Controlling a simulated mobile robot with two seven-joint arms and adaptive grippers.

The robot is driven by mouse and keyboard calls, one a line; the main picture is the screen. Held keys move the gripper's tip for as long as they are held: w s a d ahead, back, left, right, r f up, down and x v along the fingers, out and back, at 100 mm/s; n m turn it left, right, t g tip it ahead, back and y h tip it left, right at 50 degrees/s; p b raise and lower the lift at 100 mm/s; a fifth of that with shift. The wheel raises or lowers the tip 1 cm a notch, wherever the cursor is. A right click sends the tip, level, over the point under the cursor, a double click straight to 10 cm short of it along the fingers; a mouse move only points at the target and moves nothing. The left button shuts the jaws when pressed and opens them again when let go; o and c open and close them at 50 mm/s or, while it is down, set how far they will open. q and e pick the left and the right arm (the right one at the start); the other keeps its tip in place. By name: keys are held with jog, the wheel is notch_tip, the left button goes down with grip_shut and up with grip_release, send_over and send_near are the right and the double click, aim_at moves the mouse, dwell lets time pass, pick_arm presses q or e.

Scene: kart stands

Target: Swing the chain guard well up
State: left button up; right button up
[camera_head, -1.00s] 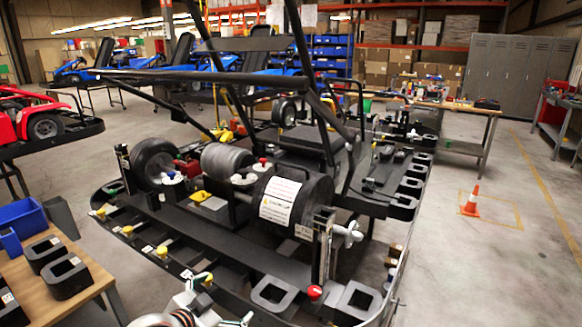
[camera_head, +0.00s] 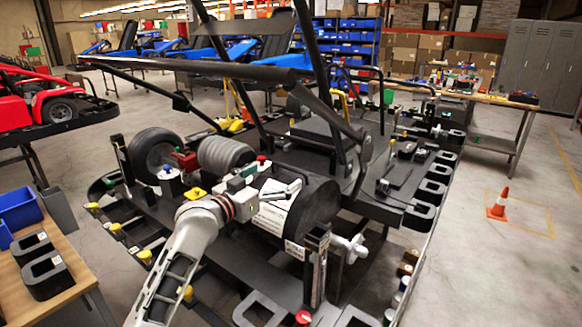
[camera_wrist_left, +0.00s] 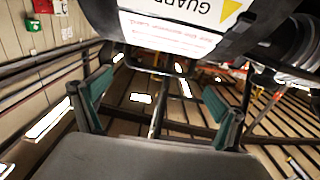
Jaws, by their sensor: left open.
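The chain guard (camera_head: 318,205) is a black rounded cover with a white label, mounted on the kart frame in the head view. Its label and dark lower edge (camera_wrist_left: 262,42) fill the top of the left wrist view, with the lettering upside down. My right gripper is not in view.
Black kart frame tubes (camera_head: 200,70) rise above and behind the guard. A ribbed grey cylinder (camera_head: 225,155) and a black wheel (camera_head: 153,152) stand left of it. An orange cone (camera_head: 498,204) is on the floor at right.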

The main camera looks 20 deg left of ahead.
aim_at(287, 169)
pick_arm(q)
jog(key=x, duration=0.5)
jog(key=shift+w+d+f, duration=0.1)
jog(key=shift+w+d, duration=0.15)
jog(key=shift+w, duration=0.3)
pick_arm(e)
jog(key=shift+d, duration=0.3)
